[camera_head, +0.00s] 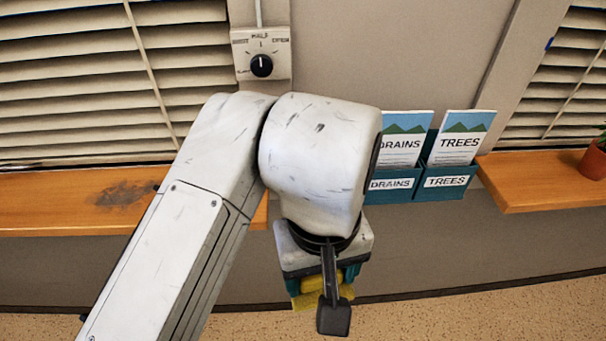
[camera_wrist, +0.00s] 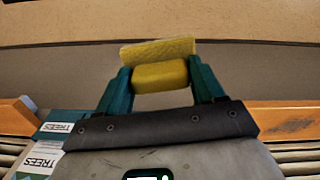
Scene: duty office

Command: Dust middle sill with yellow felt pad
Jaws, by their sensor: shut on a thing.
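My gripper (camera_head: 322,284) hangs in front of the wall in the head view, below the level of the sills. It is shut on the yellow felt pad (camera_head: 307,300), which is partly hidden by the gripper. In the wrist view the teal fingers of my gripper (camera_wrist: 160,77) press the pad's block (camera_wrist: 160,76) from both sides. A wooden sill (camera_head: 60,211) with a dark dusty patch (camera_head: 125,194) runs under the left blinds, apart from the pad. Another wooden sill (camera_head: 540,180) is at the right. I cannot tell for certain which is the middle sill.
Teal leaflet holders marked DRAINS (camera_head: 391,190) and TREES (camera_head: 444,187) are on the wall between the sills. A potted plant (camera_head: 595,160) stands on the right sill. A dial box (camera_head: 262,54) is above. Carpeted floor (camera_head: 450,313) lies below.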

